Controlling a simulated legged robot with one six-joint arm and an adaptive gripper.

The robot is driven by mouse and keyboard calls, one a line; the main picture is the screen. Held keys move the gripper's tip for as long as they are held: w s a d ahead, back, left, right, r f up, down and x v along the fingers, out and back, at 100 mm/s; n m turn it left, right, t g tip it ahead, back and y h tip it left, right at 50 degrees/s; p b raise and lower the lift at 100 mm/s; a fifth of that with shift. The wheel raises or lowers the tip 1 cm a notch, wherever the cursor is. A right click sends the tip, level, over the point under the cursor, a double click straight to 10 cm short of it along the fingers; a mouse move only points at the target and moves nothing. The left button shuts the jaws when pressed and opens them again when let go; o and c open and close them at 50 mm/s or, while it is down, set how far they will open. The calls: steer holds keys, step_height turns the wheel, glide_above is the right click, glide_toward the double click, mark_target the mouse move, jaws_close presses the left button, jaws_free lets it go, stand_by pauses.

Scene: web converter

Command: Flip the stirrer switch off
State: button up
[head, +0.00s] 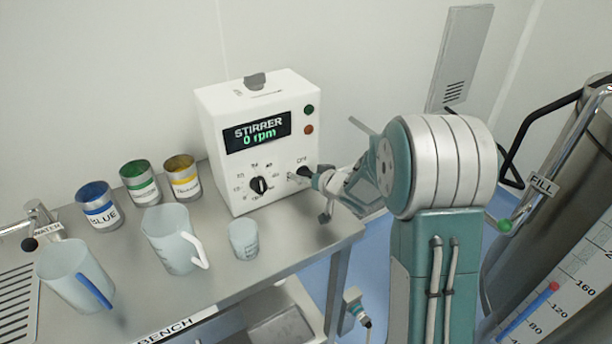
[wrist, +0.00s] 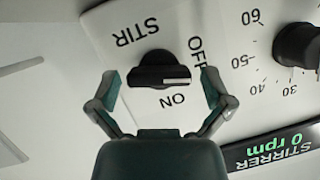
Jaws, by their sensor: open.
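The white stirrer unit (head: 228,182) stands at the bench's back right, its display (head: 257,133) reading "STIRRER 0 rpm". In the wrist view the black stirrer switch (wrist: 156,64) sits on the panel beside the labels STIR, OFF and ON. Its white mark points right, between OFF and ON; I cannot tell which it is set to. My gripper (wrist: 160,80) is open, with one finger on each side of the switch and visible gaps to it. In the head view my gripper (head: 310,174) is at the panel's lower right and partly hides the switch.
A speed dial (head: 259,186) sits left of the switch. A metal tank (head: 560,270) stands at right.

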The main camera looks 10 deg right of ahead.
steer(key=shift+d, duration=0.35)
steer(key=shift+c, duration=0.6)
steer(key=c, duration=0.9)
steer(key=shift+s+a, duration=0.1)
steer(key=shift+a, duration=0.25)
steer(key=shift+d, duration=0.15)
steer(key=shift+n+h, duration=0.8)
steer(key=shift+n, duration=0.4)
